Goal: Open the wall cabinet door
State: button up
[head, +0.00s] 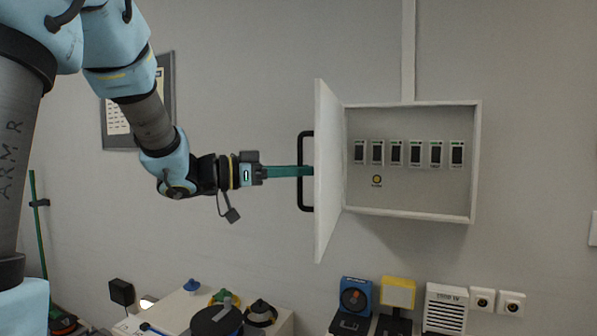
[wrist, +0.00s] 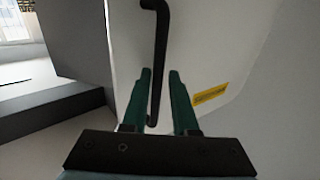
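The white wall cabinet (head: 410,207) is on the wall right of centre in the head view, its inside exposed. Its door (head: 327,190) stands swung well outward from the cabinet's left side. The black bar handle (head: 305,205) is on the door's outer face; it also shows in the wrist view (wrist: 159,50). My gripper (head: 305,171) reaches in from the left at the handle's mid-height. In the wrist view its green fingers (wrist: 160,72) are apart, with the handle bar between them and a gap visible beside the right finger.
Several dark switches (head: 396,153) and a yellow button (head: 376,179) are inside the cabinet. Below stand a blue device (head: 354,298), a yellow device (head: 397,293) and a white vented box (head: 445,308). A white table (head: 172,309) with several items is at bottom left. Wall right of the cabinet is mostly clear.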

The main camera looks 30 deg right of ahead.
jog(key=w+a+b, duration=0.1)
jog(key=a+b, duration=0.3)
jog(key=a, duration=0.6)
jog(key=shift+w+a, duration=0.25)
jog(key=shift+a, duration=0.1)
